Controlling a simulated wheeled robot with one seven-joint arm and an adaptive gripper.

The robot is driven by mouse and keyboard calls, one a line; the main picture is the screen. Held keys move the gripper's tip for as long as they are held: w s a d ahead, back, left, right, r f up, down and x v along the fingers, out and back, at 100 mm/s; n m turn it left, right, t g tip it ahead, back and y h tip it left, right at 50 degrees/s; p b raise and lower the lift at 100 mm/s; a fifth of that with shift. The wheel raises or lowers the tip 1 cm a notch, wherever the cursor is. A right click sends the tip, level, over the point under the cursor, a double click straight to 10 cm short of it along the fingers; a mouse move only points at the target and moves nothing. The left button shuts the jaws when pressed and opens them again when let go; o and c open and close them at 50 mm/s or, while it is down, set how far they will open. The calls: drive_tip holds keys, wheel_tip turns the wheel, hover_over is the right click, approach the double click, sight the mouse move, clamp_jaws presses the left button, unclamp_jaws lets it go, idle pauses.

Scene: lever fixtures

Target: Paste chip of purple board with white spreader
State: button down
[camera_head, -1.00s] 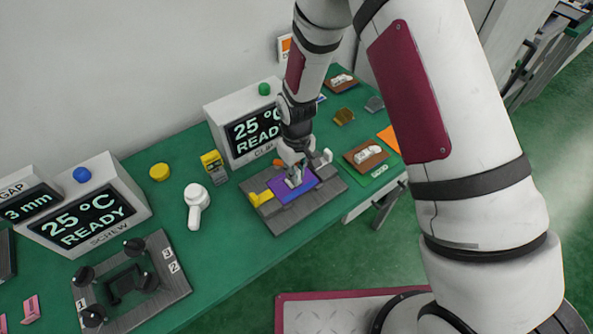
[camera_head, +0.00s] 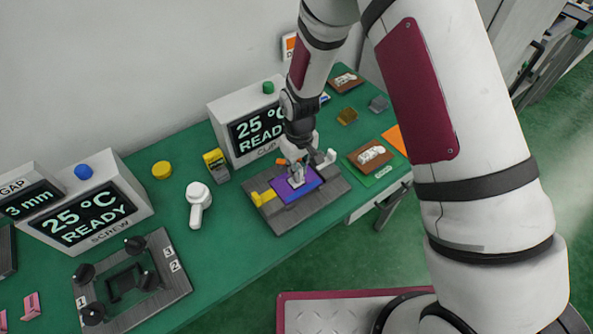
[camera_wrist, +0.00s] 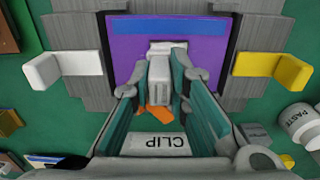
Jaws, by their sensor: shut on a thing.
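The purple board (camera_head: 283,196) lies flat in a grey fixture (camera_head: 275,226) before the clip station, with a blue strip (camera_wrist: 180,27) along one edge. A yellow lever (camera_head: 262,198) and a white lever (camera_head: 329,158) stand at its two sides, both apart from the board in the wrist view. My gripper (camera_head: 298,168) is shut on the white spreader (camera_wrist: 160,72), which is over the middle of the board. The spreader's pale lower end (camera_head: 297,182) appears at or just above the board. The chip and any paste are hidden under it.
The clip station (camera_head: 236,131) stands close behind my gripper. An orange piece (camera_wrist: 158,115) is behind the board.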

drive_tip(key=shift+s+a+r, duration=0.1)
drive_tip(key=shift+s+a, duration=0.45)
drive_tip(key=shift+a, duration=0.25)
drive_tip(key=shift+d, duration=0.1)
drive_tip(key=shift+w+d, duration=0.25)
drive_tip(key=shift+d, duration=0.7)
drive_tip(key=shift+s+a, duration=0.1)
drive_tip(key=shift+s+a+p, duration=0.45)
drive_tip(key=shift+s+a, duration=0.05)
drive_tip(key=shift+a, duration=0.25)
